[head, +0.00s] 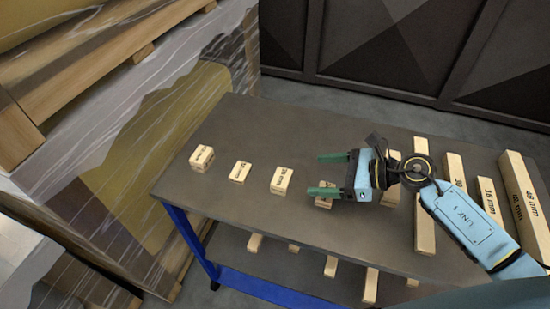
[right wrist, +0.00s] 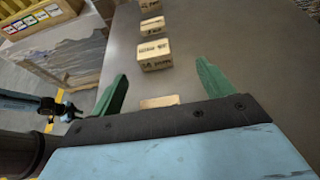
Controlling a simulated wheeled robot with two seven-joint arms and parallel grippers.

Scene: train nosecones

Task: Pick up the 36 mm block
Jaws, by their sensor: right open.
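Several pale wooden blocks with printed mm labels lie in a row on the dark table top. The labels on the small ones are too blurred for me to tell surely which is the 36 mm block. My right gripper (head: 315,174) has green fingers, open and empty, pointing left along the row. One small block (head: 324,202) is partly hidden beneath it; its top edge shows between the fingers in the right wrist view (right wrist: 159,102). Another block (head: 282,180) stands just beyond the fingertips, and it shows in the right wrist view (right wrist: 154,54).
Two more small blocks, one at the left end (head: 201,158) and one beside it (head: 240,171), stand further left. Longer bars, including one (head: 525,205) at the far right, lie near my right arm. The dark table (head: 250,125) is clear behind the small blocks.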

